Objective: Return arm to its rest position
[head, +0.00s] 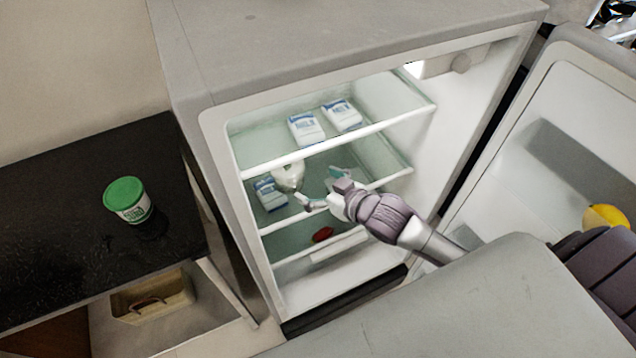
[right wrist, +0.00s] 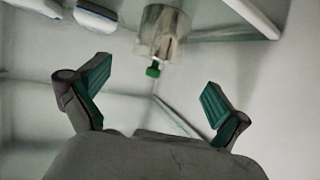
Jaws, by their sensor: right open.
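My right gripper (head: 322,188) reaches into the open fridge, in front of the middle shelf. Its two fingers are spread and nothing is between them. In the right wrist view the open fingers (right wrist: 155,92) with green pads show against the pale fridge interior, also empty. A rounded white vessel (head: 287,176) stands on the middle shelf, just left of and behind the gripper; I cannot tell its exact gap from the fingers. My left gripper is not in view.
The fridge (head: 340,40) has glass shelves holding blue-and-white cartons (head: 306,129). A red item (head: 322,234) lies below. The open door (head: 560,120) is at right, with a yellow item (head: 605,216) near it. A green-lidded tub (head: 129,200) stands on the black counter (head: 60,220).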

